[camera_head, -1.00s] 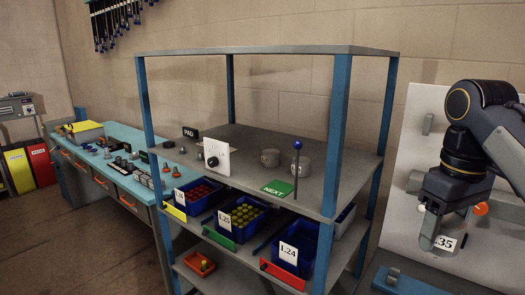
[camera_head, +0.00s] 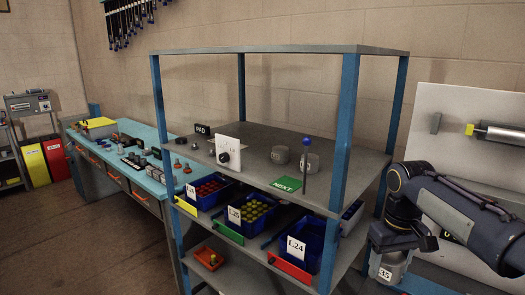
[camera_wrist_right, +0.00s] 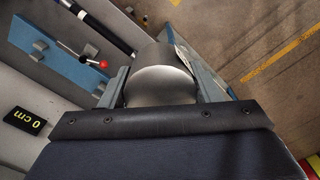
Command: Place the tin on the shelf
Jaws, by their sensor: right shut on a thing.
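A grey metal tin (camera_head: 391,266) with a white label reading 35 is in my right gripper (camera_head: 396,250), low at the right, just right of the shelf unit's front post. In the right wrist view the fingers of the gripper (camera_wrist_right: 160,92) are shut on both sides of the tin (camera_wrist_right: 160,84). The shelf (camera_head: 240,150) is a grey board between blue posts. My left gripper is not in view.
Blue bins (camera_head: 297,247) fill the level below. A top board (camera_head: 280,49) roofs the shelf. A pale board with a cylinder (camera_head: 498,133) is at right.

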